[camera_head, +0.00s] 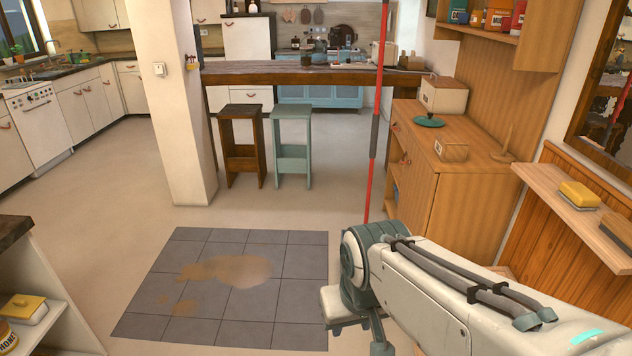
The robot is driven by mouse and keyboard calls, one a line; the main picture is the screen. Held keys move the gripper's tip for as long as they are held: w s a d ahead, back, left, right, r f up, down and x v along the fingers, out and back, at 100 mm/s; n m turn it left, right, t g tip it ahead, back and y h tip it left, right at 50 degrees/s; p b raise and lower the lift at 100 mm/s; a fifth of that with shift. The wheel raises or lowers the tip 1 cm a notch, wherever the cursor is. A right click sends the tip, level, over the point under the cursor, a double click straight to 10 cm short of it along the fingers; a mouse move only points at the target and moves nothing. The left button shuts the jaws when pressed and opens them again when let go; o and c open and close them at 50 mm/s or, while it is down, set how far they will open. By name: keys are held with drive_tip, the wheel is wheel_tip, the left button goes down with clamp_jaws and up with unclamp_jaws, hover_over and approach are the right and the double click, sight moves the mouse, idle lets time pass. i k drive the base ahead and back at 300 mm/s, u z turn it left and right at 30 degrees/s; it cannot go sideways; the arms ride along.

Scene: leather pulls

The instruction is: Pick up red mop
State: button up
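A thin red pole, which looks like the handle of the red mop (369,185), stands nearly upright right of the middle, its top leaning slightly right. It has a dark grey sleeve partway down. Its top runs out of the picture, and its lower end goes out of sight behind my arm. No mop head shows. My arm reaches in from the lower right, and its joint is just below the visible end of the pole. My gripper's fingers do not show, so I cannot tell whether they touch the pole.
A grey tiled patch (295,262) with brown stains lies on the floor left of my arm. A wooden cabinet (465,210) stands right of the pole. A dark stool (240,130), a teal stool (291,130) and a bar counter (270,75) are behind.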

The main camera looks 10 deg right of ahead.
sight(375, 120)
drive_tip(key=u, duration=0.05)
drive_tip(key=i, duration=1.6)
drive_tip(key=z, duration=0.55)
drive_tip(key=i, duration=1.05)
drive_tip(key=z, duration=0.4)
